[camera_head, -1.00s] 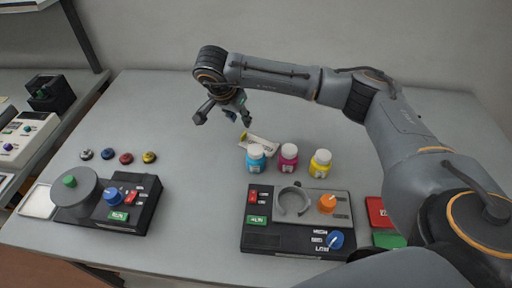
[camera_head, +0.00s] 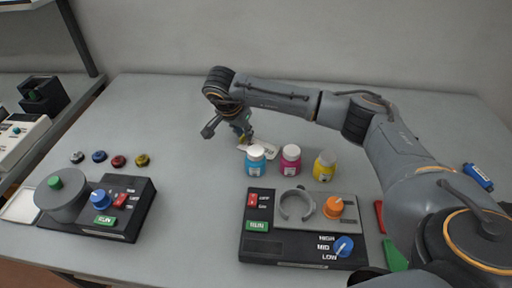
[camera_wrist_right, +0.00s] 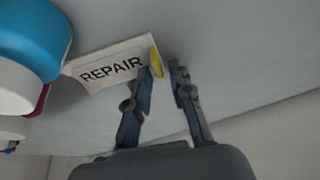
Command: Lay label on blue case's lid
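The label is a white card reading REPAIR (camera_wrist_right: 112,64) with a yellow tab (camera_wrist_right: 156,61) at one end. In the head view the label (camera_head: 267,145) lies behind the bottles, partly hidden. My right gripper (camera_head: 243,140) is low at the label's left end. In the right wrist view its fingers (camera_wrist_right: 161,75) are apart, with the yellow tab between the tips, close to the left one. Contact cannot be told. A blue bottle with a white lid (camera_head: 256,161) stands in front of the label. A blue case with a lid is not clearly identifiable. My left gripper is not in view.
Magenta (camera_head: 290,159) and yellow (camera_head: 324,167) bottles stand beside the blue one. Two black control units (camera_head: 290,250) (camera_head: 128,222) stand in front. Several coloured knobs (camera_head: 119,161) lie left. A blue cylindrical object (camera_head: 478,177) lies far right. The back left tabletop is clear.

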